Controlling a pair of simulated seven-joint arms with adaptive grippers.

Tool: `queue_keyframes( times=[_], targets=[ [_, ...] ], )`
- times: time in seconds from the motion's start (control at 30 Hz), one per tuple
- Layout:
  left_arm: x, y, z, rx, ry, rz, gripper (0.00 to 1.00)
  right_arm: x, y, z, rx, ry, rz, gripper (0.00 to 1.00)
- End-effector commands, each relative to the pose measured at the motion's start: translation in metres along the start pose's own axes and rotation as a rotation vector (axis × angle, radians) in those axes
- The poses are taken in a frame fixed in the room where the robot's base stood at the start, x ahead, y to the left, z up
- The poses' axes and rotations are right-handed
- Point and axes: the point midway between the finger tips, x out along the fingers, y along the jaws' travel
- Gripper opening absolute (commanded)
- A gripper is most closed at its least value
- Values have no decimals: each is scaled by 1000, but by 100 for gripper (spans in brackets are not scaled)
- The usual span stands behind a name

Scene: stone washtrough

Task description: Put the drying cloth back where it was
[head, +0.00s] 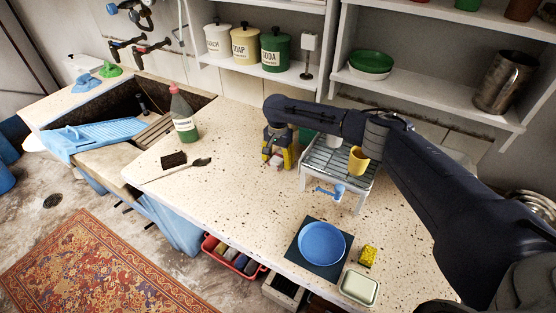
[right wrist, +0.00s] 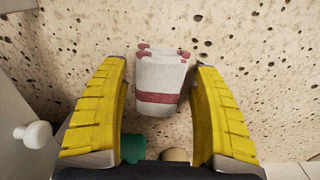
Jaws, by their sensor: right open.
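The drying cloth (right wrist: 160,88) is a small folded bundle, off-white with dark red stripes. In the right wrist view it is in the middle, over the speckled counter, between the two yellow fingers. Gaps show on both sides of it, a narrow one on the right. My right gripper (right wrist: 161,112) is open around the cloth and not closed on it. In the head view my right gripper (head: 275,162) is low over the counter, just left of the wire rack, and mostly hides the cloth. My left gripper is not in view.
A blue bowl (head: 322,243) is in front. Shelves are behind.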

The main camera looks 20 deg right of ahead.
Motion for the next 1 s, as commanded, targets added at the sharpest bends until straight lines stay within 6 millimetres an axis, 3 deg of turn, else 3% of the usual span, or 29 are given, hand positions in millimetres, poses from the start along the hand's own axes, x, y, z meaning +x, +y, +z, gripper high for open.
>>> queue_keyframes(
  times=[0.17,0.63,1.0],
  targets=[
    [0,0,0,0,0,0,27,-17,-1,0,-1,0,-3,66],
    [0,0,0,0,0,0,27,-96,-1,0,-1,2,-2,66],
    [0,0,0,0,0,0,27,-121,0,0,0,1,0,66]
  ],
)
